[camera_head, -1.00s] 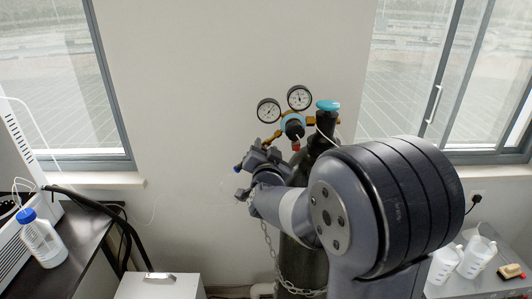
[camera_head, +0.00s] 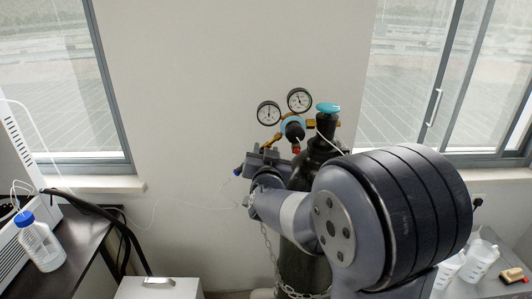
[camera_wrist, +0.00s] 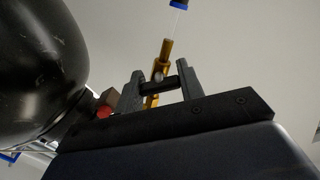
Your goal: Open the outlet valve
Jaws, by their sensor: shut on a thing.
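The outlet valve shows in the wrist view as a short black handle (camera_wrist: 165,85) on a brass stem (camera_wrist: 164,58). My gripper (camera_wrist: 160,82) has one finger on each side of the handle and is shut on it. In the head view, my gripper (camera_head: 262,160) is at the left of the regulator (camera_head: 293,128), just below its gauges, and mostly hides the valve. A blue-tipped fitting (camera_head: 238,170) sticks out to the left of my gripper. The regulator sits beside the dark gas cylinder (camera_head: 318,150), which has a teal top knob (camera_head: 328,108).
Two round gauges (camera_head: 299,100) stand above my gripper. A chain (camera_head: 270,245) hangs around the cylinder. A thin line runs left towards the bench, where a blue-capped bottle (camera_head: 40,243) stands. The wall behind is bare between two windows.

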